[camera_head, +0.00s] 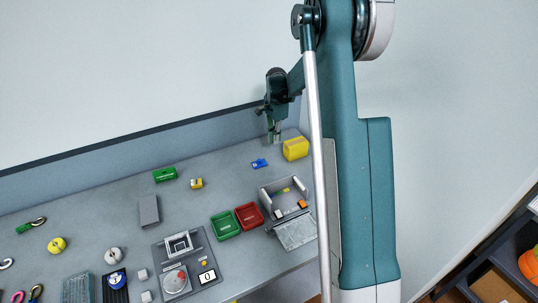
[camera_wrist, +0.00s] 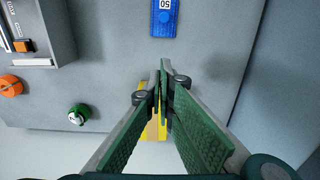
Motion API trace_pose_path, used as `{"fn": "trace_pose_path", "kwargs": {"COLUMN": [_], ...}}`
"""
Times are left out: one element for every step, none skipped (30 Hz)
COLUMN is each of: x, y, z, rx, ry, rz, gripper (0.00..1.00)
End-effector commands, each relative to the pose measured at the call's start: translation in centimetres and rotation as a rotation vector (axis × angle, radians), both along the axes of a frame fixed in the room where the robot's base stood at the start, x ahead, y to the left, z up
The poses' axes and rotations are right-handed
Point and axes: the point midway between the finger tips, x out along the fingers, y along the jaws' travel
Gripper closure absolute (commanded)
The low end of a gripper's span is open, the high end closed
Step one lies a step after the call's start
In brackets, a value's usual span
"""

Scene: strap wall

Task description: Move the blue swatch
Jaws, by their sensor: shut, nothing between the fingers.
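A small flat blue piece with a white label, which looks like the blue swatch (camera_head: 259,163), lies on the grey table toward its back right, left of a yellow box (camera_head: 296,148). It also shows at the top of the wrist view (camera_wrist: 165,18), its upper part cut off by the frame edge. My gripper (camera_head: 274,138) is above the back of the table, near the swatch and the yellow box. Its green-padded fingers (camera_wrist: 161,85) are shut and empty, apart from the swatch. In the wrist view they partly hide something yellow below them.
In front of the swatch are a grey open box (camera_head: 287,198), a red tray (camera_head: 249,216) and a green tray (camera_head: 225,226). A green block (camera_head: 164,174) and a small yellow item (camera_head: 196,183) lie to the left. Bare table surrounds the swatch. A wall panel rises behind.

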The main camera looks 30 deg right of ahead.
Motion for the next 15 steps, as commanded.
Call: {"fn": "trace_pose_path", "kwargs": {"x": [0.0,0.0,0.0,0.0,0.0,0.0,0.0,0.0,0.0,0.0,0.0,0.0,0.0,0.0,0.0], "y": [0.0,0.0,0.0,0.0,0.0,0.0,0.0,0.0,0.0,0.0,0.0,0.0,0.0,0.0,0.0], "z": [-0.1,-0.2,-0.3,-0.4,-0.6,-0.8,-1.0,-1.3,-1.6,-2.0,-2.3,-2.8,-3.2,-3.6,-4.1], "rx": [0.000,0.000,0.000,0.000,0.000,0.000,0.000,0.000,0.000,0.000,0.000,0.000,0.000,0.000,0.000], "ry": [0.000,0.000,0.000,0.000,0.000,0.000,0.000,0.000,0.000,0.000,0.000,0.000,0.000,0.000,0.000], "rz": [0.000,0.000,0.000,0.000,0.000,0.000,0.000,0.000,0.000,0.000,0.000,0.000,0.000,0.000,0.001], "gripper": [1.00,1.00,1.00,1.00,1.00,1.00,1.00,1.00,1.00,1.00,1.00,1.00,1.00,1.00,1.00]}}
